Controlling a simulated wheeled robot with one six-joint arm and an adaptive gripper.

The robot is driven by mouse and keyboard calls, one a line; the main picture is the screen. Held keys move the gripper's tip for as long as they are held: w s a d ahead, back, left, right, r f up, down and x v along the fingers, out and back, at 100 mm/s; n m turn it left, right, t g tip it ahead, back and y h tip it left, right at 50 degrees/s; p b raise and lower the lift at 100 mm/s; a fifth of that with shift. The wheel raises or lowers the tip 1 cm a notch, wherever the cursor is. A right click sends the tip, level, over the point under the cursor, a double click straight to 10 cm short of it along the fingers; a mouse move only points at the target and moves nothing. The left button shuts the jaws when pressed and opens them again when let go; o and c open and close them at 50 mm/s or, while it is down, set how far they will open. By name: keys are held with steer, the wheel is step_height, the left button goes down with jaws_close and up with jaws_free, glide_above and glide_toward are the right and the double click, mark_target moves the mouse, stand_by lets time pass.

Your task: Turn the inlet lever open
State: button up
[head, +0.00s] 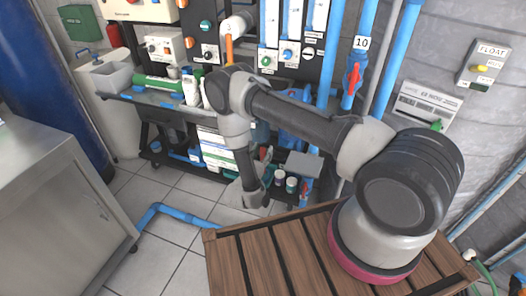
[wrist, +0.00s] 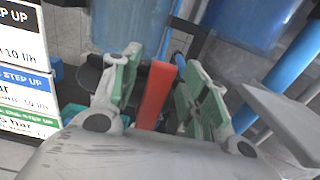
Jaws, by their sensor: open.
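A red lever (wrist: 155,95) stands upright in the middle of the wrist view, between the two green-padded fingers of my gripper (wrist: 161,62). The fingers are open, with a visible gap on each side of the lever. The lever's lower end is hidden by my gripper body. In the head view my wrist hangs low in front of the rack, and the fingers are mostly hidden behind it. Another red lever (head: 353,78) sits on the blue pipe tagged 10, well above my wrist. No label shows which lever is the inlet.
Blue vertical pipes (head: 330,58) stand behind and right of my wrist. Small bottles (head: 291,185) and a label board (head: 216,148) are close by on the rack. A slatted wooden top (head: 290,262) is in front. A metal cabinet (head: 60,185) stands left, with open tiled floor between.

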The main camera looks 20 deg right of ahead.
steer(key=shift+w+d, duration=0.25)
steer(key=shift+w, duration=0.1)
jaws_close()
steer(key=shift+w+a+n, duration=0.2)
steer(key=shift+a+n, duration=0.15)
steer(key=shift+n, duration=0.45)
jaws_free()
